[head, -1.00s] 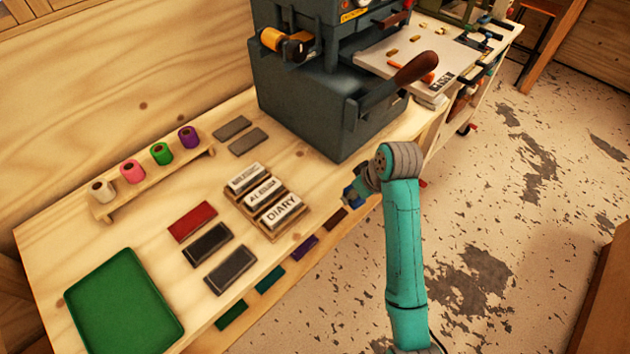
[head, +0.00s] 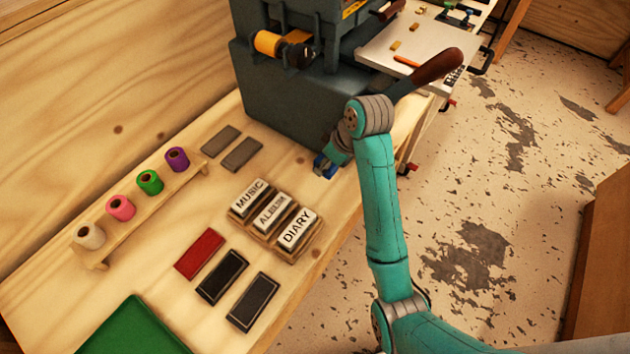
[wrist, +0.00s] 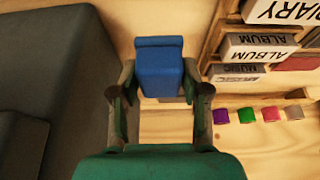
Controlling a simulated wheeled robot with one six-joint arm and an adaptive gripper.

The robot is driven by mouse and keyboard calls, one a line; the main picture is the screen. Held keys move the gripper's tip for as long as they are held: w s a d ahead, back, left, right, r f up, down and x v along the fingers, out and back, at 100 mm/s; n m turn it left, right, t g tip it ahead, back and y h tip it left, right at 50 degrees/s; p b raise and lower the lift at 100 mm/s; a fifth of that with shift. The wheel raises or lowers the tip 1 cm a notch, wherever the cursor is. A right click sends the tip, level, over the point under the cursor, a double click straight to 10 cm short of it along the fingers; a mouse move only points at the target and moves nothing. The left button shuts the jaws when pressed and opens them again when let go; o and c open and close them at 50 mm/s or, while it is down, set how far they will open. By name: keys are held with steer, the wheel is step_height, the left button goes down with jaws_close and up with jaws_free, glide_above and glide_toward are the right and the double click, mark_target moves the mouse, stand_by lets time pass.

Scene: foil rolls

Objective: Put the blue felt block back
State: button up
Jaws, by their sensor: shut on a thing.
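The blue felt block (wrist: 160,72) is held between the two fingers of my gripper (wrist: 160,95) in the wrist view. In the head view my gripper (head: 328,165) is over the wooden bench, between the dark machine and the lettered blocks, and a bit of the blue block (head: 322,164) shows at its tip. Most of the block is hidden there by the gripper. Two grey felt blocks (head: 241,154) lie flat on the bench, left of my gripper. I cannot tell how high the blue block is above the bench.
The dark machine (head: 290,105) stands close behind my gripper. Lettered blocks (head: 271,213) sit in a wooden holder in front. A rack of foil rolls (head: 150,182), a red block (head: 199,254), two black blocks (head: 222,277) and a green tray (head: 135,330) are to the left.

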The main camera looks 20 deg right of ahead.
mark_target(320, 188)
step_height(320, 188, down, 10)
steer(key=shift+r, duration=0.25)
stand_by(0.4)
steer(key=o, duration=1.1)
steer(key=shift+f, duration=0.1)
